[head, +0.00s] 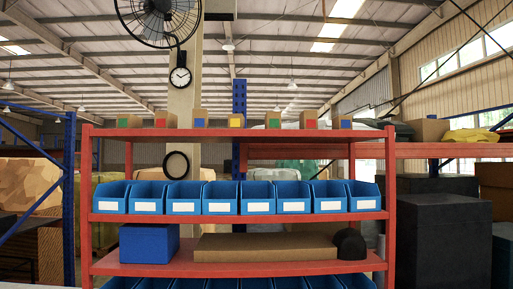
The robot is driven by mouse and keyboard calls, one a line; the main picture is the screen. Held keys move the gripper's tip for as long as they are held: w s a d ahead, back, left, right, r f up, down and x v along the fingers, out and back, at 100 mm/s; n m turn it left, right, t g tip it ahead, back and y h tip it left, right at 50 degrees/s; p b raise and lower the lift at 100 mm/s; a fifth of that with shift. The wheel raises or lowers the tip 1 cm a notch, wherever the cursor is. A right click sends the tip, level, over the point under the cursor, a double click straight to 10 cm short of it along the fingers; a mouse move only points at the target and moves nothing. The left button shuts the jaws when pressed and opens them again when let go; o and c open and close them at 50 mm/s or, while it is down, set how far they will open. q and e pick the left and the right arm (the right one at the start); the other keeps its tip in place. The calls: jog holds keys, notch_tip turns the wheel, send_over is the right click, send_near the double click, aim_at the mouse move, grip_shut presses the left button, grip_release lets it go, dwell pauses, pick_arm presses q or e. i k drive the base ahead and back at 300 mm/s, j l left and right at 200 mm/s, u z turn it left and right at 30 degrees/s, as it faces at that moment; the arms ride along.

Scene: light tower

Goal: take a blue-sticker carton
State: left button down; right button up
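A row of several small brown cartons with coloured stickers stands on the top shelf of a red rack. A blue-sticker carton (200,119) stands third from the left, between a red-sticker carton (166,119) and a yellow-sticker carton (236,119). Green-sticker cartons stand at the left end (129,121) and right of the yellow one (273,119). Another red-sticker carton (309,119) is second from the right. Neither of my grippers is in view.
The red rack (110,132) has a middle shelf of blue bins (219,198) with white labels. Below are a blue box (149,244), a long flat brown box (265,247) and a dark rounded object (350,244). Dark boxes (437,240) stand at right. Gaps separate the top-shelf cartons.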

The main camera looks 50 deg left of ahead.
aim_at(200, 118)
jog(key=u, duration=0.95)
jog(key=i+j+u, duration=0.15)
jog(key=j+u, duration=0.2)
jog(key=i+j+u, duration=0.15)
jog(key=u, duration=0.2)
jog(key=j, duration=0.1)
